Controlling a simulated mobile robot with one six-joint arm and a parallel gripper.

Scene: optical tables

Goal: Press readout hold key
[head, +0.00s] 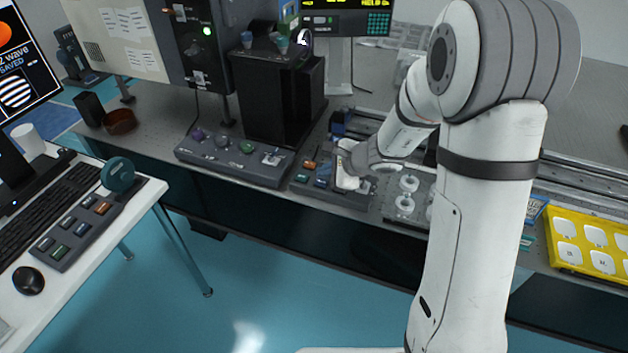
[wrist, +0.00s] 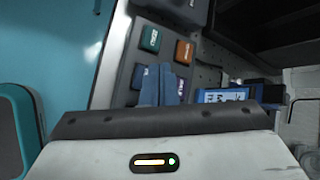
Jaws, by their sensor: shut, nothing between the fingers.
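A dark key box (head: 301,188) with coloured keys sits at the bench's front edge in the head view. The wrist view shows a green key (wrist: 150,39), an orange key (wrist: 184,52), a blue key (wrist: 138,76) and a purple key partly behind my fingers. Their labels are too small to read surely, so I cannot tell which is the hold key. My gripper (wrist: 159,84) is shut and empty, its blue fingers over the lower keys; contact cannot be told. The readout display (head: 345,20) at the top shows yellow-green letters that look like "HELD", partly cut off.
A second control box with round knobs (head: 222,158) stands left of the key box, before a black housing (head: 268,105). White round parts (head: 407,190) stand right of my gripper. A yellow tray (head: 575,232) is at the far right. Open floor lies in front.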

